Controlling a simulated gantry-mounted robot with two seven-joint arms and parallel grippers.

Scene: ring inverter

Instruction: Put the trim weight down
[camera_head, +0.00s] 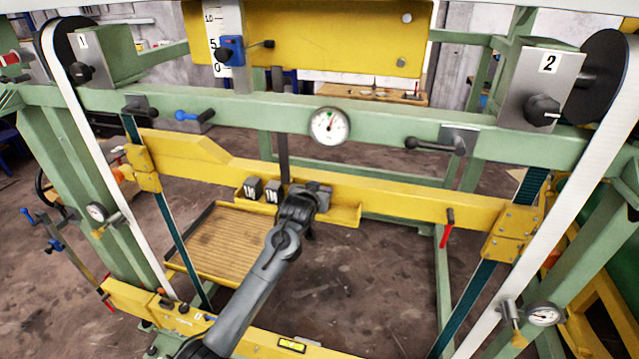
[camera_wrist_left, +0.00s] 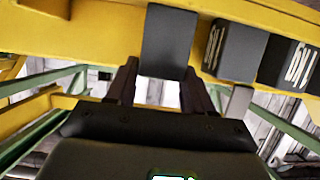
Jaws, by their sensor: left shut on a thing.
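My left gripper (camera_head: 303,195) reaches the middle of the yellow crossbeam. It also shows in the left wrist view (camera_wrist_left: 160,78), its fingers shut on a plain dark grey block, the trim weight (camera_wrist_left: 168,38). Two similar dark blocks with white markings, one weight (camera_head: 253,187) and another weight (camera_head: 273,190), stand to its left on a yellow ledge (camera_head: 346,213) of the crossbeam. In the wrist view these two weights (camera_wrist_left: 237,52) appear to its right. The gripper hides much of the held weight in the head view; whether its underside touches the ledge cannot be told.
The yellow crossbeam (camera_head: 400,196) spans the green frame between two white belts. A round dial gauge (camera_head: 329,125) sits on the green rail above. A red-handled lever (camera_head: 447,230) hangs at the right. A brown slatted tray (camera_head: 228,243) lies lower left.

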